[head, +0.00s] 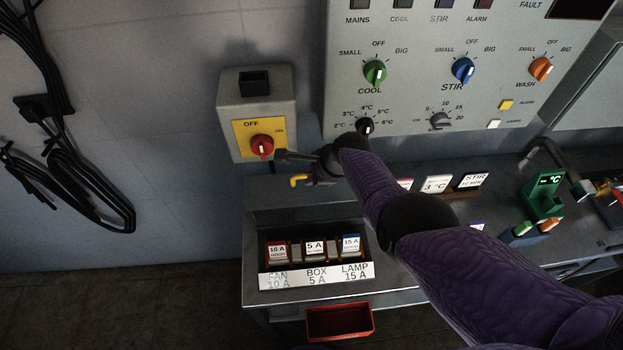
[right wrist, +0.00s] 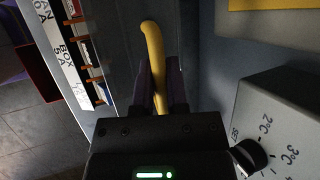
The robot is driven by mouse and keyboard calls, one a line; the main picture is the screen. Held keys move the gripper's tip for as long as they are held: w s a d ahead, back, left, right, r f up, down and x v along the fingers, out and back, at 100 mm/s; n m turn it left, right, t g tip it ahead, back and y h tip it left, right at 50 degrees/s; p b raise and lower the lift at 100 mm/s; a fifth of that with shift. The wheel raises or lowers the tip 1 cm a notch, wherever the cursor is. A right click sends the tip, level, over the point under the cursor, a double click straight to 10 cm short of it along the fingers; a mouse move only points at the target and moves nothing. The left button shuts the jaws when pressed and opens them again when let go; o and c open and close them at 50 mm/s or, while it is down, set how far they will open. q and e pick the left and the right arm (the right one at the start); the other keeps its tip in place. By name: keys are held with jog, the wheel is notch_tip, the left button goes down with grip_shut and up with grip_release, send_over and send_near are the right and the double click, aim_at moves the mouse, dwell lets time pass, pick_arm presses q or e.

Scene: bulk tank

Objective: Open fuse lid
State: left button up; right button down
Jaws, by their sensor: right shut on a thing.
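The fuse lid (head: 275,214) is a grey-black panel that looks raised behind the fuse row, with the fuses in front uncovered. Its yellow handle (head: 298,180) shows at the upper edge, and it also shows in the right wrist view (right wrist: 152,45). My right gripper (head: 316,178) is shut on the yellow handle; in the right wrist view its fingers (right wrist: 159,90) lie on both sides of it. Labelled fuses (head: 314,248) sit above a white strip reading FAN, BOX and LAMP. My left gripper is not in view.
A switch box with a red knob (head: 262,146) is on the wall close to my gripper. The control panel (head: 420,90) with several knobs is above my right arm. A red tray (head: 340,322) is below the fuses. Black cables (head: 75,180) hang at left.

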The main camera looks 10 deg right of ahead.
jog(key=shift+w+f, duration=0.1)
jog(key=shift+w, duration=0.1)
dwell(0.3)
jog(key=c, duration=0.6)
grip_release()
jog(key=shift+c, duration=0.2)
